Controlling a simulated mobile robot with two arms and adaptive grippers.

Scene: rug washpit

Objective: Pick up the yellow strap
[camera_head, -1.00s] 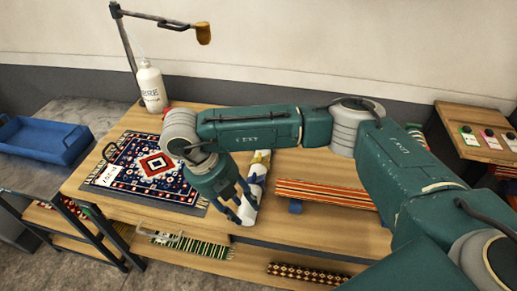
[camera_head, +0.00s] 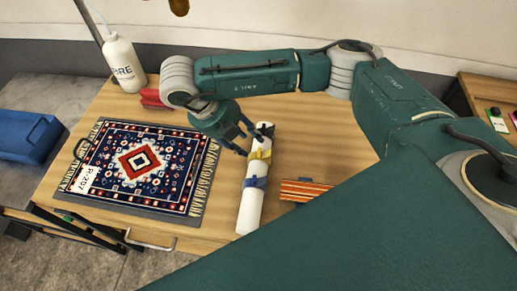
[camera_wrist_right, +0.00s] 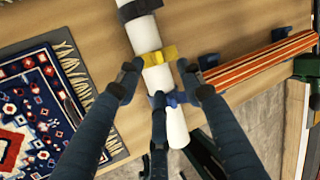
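The yellow strap (camera_head: 260,155) is wrapped around a white roll (camera_head: 249,210) lying on the wooden table. In the right wrist view the yellow strap (camera_wrist_right: 160,56) sits between a black strap (camera_wrist_right: 140,9) and a blue strap (camera_wrist_right: 168,99) on the same roll. My right gripper (camera_head: 250,142) is above the roll by the yellow strap. In the wrist view the right gripper (camera_wrist_right: 160,76) is open, its fingers spread to either side of the roll. It holds nothing. I cannot tell whether a finger touches the strap. My left gripper is out of view.
A patterned rug (camera_head: 120,165) lies left of the roll. An orange striped textile (camera_head: 303,189) lies close on its right. A white bottle (camera_head: 124,66) and a red object (camera_head: 154,97) stand behind. A blue tray (camera_head: 28,134) is at far left.

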